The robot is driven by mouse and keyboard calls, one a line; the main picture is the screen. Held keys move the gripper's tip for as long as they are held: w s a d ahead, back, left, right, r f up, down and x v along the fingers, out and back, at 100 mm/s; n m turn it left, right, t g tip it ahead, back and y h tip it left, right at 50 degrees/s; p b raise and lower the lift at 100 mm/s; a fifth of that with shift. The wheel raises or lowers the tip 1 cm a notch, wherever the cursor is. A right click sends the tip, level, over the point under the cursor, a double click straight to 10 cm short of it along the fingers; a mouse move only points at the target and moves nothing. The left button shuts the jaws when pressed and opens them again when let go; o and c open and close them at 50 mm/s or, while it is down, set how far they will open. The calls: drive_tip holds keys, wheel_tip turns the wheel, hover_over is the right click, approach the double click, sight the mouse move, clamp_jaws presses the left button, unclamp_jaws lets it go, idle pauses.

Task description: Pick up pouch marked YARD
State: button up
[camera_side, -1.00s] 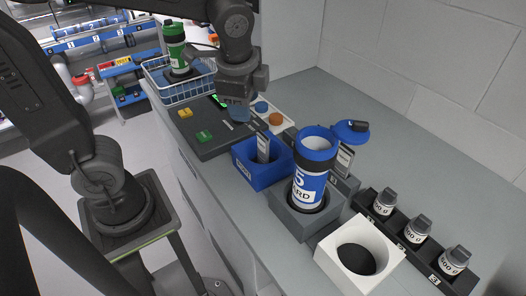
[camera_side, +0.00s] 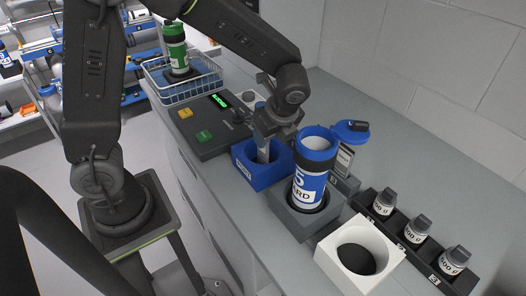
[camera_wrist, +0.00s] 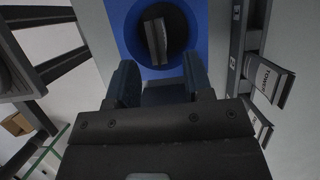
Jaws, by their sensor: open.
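A slim grey pouch-like piece (camera_side: 263,150) stands in the round opening of a blue box (camera_side: 268,178); I cannot read any mark on it. In the wrist view the same piece (camera_wrist: 156,42) leans in the dark hole of the blue box (camera_wrist: 117,28). My gripper (camera_side: 266,132) is just above this box, and in the wrist view the jaws of my gripper (camera_wrist: 160,75) are apart and empty, pointing toward the hole. A white tube with blue bands (camera_side: 308,187), its lid open, shows "5" and "ARD" and stands in a grey holder (camera_side: 292,222).
Another labelled grey pouch (camera_side: 344,160) stands behind the tube. A white block with a round hole (camera_side: 332,258) and a black rack of small bottles (camera_side: 418,240) stand at the right. A wire basket (camera_side: 182,86) holds a green-capped tube (camera_side: 175,45). Labelled pieces (camera_wrist: 270,78) stand at right in the wrist view.

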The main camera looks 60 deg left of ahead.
sight(263, 152)
drive_tip(key=shift+a+x, duration=0.1)
drive_tip(key=shift+x, duration=1.35)
drive_tip(key=shift+a+x, duration=0.15)
drive_tip(key=shift+x, duration=1.25)
drive_tip(key=shift+c, duration=0.5)
clamp_jaws()
